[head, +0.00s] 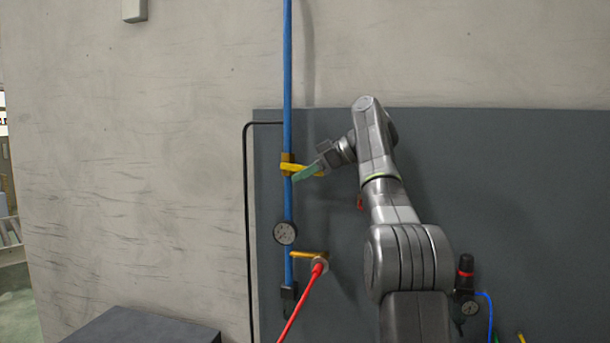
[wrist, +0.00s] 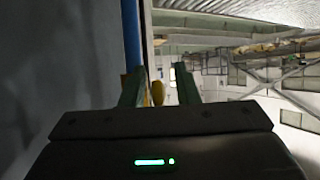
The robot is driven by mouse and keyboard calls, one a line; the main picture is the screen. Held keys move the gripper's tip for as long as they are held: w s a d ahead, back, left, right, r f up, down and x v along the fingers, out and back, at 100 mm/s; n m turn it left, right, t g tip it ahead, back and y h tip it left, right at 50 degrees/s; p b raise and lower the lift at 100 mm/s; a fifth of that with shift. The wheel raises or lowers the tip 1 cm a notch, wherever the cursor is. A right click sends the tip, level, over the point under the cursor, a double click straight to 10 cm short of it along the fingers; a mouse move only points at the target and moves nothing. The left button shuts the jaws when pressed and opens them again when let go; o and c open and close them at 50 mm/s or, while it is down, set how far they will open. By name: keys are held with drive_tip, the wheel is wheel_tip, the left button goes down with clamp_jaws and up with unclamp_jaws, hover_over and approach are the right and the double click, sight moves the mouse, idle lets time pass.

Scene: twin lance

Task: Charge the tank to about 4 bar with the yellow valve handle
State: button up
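The yellow valve handle (head: 295,168) sits on the blue vertical pipe (head: 288,80) and sticks out to the right, about level. My gripper (head: 308,173), with green fingers, is at the handle's right end. In the wrist view my gripper (wrist: 160,88) has its fingers apart. The yellow handle (wrist: 157,93) shows between them, nearer the left finger, with a gap to the right finger. A round gauge (head: 285,233) is on the pipe below the valve; its reading is too small to tell. I cannot make out the tank for certain.
A second yellow bar (head: 308,254) and a red lance or hose (head: 303,300) are below the gauge. A black pipe (head: 247,200) runs down the left edge of the grey panel (head: 540,190). A regulator (head: 466,290) with a blue hose is at lower right.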

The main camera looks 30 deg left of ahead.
drive_tip(key=shift+d, duration=0.1)
drive_tip(key=shift+w+d+r, duration=0.15)
drive_tip(key=shift+d+r, duration=0.1)
drive_tip(key=shift+d, duration=0.1)
drive_tip(key=w+d+b, duration=0.1)
drive_tip(key=w+d, duration=0.2)
drive_tip(key=d, duration=0.8)
drive_tip(key=shift+w+d, duration=0.3)
drive_tip(key=shift+w, duration=0.05)
